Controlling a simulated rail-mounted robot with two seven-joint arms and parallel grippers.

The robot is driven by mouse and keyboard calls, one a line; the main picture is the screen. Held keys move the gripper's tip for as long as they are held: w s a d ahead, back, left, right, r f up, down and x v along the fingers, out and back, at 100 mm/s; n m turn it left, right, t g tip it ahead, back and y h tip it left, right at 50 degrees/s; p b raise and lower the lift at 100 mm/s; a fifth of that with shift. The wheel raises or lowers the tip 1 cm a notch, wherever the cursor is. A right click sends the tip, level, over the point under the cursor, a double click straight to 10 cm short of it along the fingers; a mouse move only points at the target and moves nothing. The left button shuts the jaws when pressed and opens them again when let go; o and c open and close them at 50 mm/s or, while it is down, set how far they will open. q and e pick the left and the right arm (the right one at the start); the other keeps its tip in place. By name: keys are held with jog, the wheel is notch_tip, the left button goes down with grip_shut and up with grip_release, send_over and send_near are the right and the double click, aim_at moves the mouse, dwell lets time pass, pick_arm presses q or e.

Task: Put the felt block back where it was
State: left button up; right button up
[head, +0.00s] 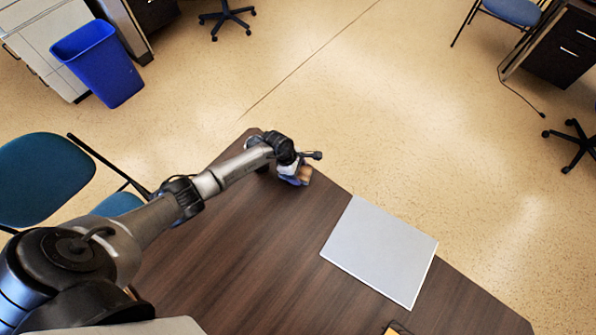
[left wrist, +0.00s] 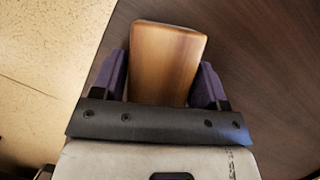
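A block with a wood-brown face (left wrist: 166,62), which I take to be the felt block, sits between the two purple fingers of my left gripper (left wrist: 162,84) in the left wrist view. Both fingers appear to press on its sides. In the head view my left gripper (head: 298,174) is at the far edge of the dark wooden table (head: 250,270), with the brown block (head: 305,174) showing at its tip. Any felt face is hidden. I cannot tell whether the block touches the table. My right gripper is not in view.
A flat light-grey board (head: 380,250) lies on the table, right of my left gripper. A small yellow-and-dark object (head: 397,329) is cut off at the bottom edge. A blue chair (head: 45,180) stands left of the table. Bare tabletop lies between gripper and board.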

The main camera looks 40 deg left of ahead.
pick_arm(q)
jog(key=o, duration=0.3)
jog(key=shift+r, duration=0.1)
